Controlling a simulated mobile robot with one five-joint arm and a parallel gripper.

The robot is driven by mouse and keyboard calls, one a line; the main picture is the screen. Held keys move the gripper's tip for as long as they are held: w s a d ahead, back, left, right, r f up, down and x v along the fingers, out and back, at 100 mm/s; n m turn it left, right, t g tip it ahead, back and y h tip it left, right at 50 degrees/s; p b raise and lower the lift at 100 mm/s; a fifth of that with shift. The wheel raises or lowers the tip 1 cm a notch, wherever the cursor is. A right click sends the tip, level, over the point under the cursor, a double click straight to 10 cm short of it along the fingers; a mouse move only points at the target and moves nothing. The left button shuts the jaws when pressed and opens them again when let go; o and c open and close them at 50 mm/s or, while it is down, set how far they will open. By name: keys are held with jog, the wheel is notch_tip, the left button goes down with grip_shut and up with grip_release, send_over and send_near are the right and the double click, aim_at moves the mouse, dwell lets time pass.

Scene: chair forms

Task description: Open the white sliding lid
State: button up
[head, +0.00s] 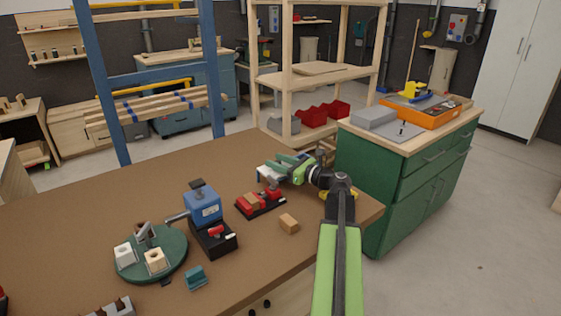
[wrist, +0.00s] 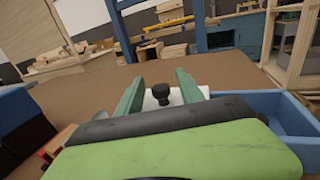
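The white lid (wrist: 187,95) with its black knob (wrist: 161,91) lies ahead of my gripper (wrist: 158,88) in the wrist view. My two green fingers stand apart on either side of the knob, with gaps showing, so I am open. A blue box (wrist: 291,112) extends to the right of the lid, and its visible part is open at the top. In the head view my gripper (head: 274,166) is low over the far right part of the brown table, with a bit of the white lid (head: 265,172) showing at the fingers. My arm hides most of the box there.
A blue and black machine (head: 205,212) and a round green stand (head: 150,256) are further left. The table's far left is clear.

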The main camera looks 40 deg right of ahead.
jog(key=v, duration=1.7)
jog(key=shift+s, duration=0.2)
